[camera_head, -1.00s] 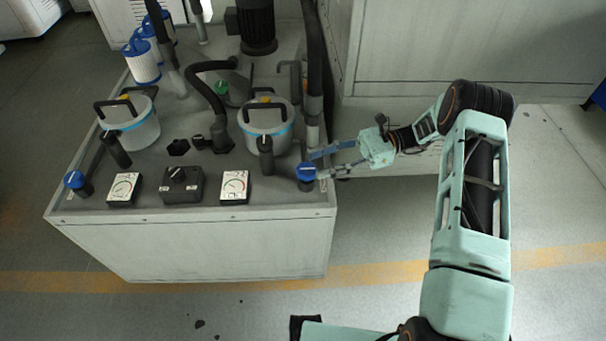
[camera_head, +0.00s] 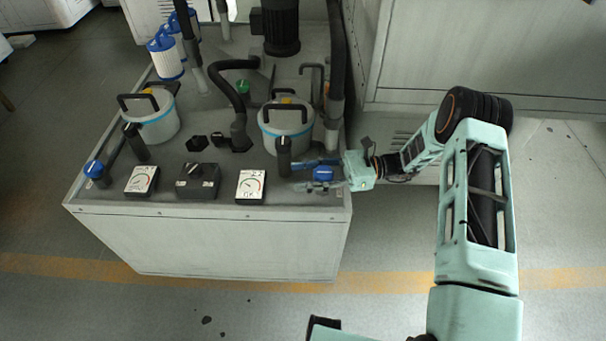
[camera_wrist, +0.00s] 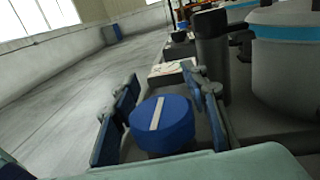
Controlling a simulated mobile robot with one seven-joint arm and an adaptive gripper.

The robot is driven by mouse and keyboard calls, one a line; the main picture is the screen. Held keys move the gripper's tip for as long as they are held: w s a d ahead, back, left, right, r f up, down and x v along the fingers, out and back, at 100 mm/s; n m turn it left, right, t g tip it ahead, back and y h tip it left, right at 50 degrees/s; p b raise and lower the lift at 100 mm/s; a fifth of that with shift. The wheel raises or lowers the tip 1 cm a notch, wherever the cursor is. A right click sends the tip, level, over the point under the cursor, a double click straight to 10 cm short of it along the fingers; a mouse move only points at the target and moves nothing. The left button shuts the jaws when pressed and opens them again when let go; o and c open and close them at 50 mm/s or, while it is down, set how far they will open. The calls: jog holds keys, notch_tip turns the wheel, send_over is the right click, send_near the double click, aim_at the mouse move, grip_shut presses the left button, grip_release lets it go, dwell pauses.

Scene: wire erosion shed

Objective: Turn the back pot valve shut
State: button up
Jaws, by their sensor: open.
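A blue round valve knob (camera_head: 323,174) with a white line on top sits at the right front corner of the cabinet top, by the right pot (camera_head: 286,137). My gripper (camera_head: 296,175) is open and level, reaching in from the right with one finger on each side of this knob. In the wrist view the knob (camera_wrist: 162,124) lies between the two blue-padded fingers of my gripper (camera_wrist: 160,75), with no clear grip on it. The white line runs roughly along the fingers. A second blue knob (camera_head: 94,169) stands at the left front corner, by the left pot (camera_head: 152,128).
A black upright handle (camera_head: 284,157) stands just left of my fingertips. Two gauges (camera_head: 251,186) (camera_head: 142,180) and a black switch box (camera_head: 197,182) line the front edge of the cabinet (camera_head: 215,243). Hoses and a motor stand behind.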

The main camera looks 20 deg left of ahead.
jog(key=shift+a, duration=0.1)
jog(key=c, duration=1.1)
